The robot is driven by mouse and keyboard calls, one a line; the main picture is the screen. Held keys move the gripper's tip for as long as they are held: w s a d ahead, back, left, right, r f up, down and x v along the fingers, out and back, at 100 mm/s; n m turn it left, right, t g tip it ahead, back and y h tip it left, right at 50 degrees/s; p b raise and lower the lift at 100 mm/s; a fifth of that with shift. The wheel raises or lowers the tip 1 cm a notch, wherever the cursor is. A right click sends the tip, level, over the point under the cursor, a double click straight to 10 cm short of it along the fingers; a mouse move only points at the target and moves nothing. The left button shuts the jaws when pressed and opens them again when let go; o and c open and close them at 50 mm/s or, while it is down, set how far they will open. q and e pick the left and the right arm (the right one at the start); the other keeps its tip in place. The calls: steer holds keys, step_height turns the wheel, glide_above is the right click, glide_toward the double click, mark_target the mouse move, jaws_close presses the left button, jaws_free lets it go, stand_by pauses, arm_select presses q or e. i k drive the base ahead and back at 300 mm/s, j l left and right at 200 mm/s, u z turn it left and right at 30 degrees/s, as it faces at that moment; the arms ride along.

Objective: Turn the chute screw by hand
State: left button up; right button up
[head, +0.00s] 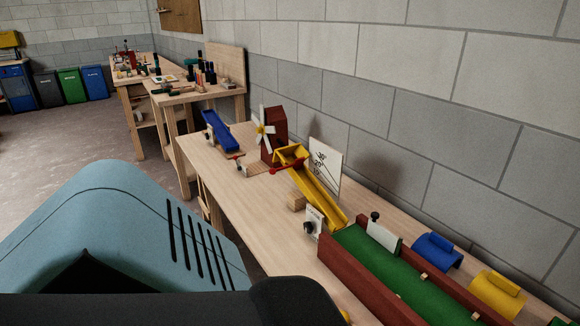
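A yellow chute (318,192) stands tilted on the long wooden bench, its high end toward the back and its low end near a green-floored trough. A red bar with a rounded end (273,171) crosses the chute's upper part. A black knob (308,228) sits on a small white plate (315,217) beside the chute's low end. I cannot tell which of these is the chute screw. A white board with angle lines (325,164) stands behind the chute. Neither of my grippers shows in the head view.
The green trough (385,262) has dark red walls. A blue arched block (437,250) and a yellow one (496,291) lie beside it. A pinwheel (264,131) on a red tower and a blue chute (219,130) stand farther back. A block wall borders the bench.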

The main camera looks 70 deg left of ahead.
mark_target(308, 227)
steer(key=u, duration=0.45)
steer(key=j+u, duration=0.1)
steer(key=u, duration=0.8)
steer(key=i+u, duration=0.1)
steer(key=u, duration=0.35)
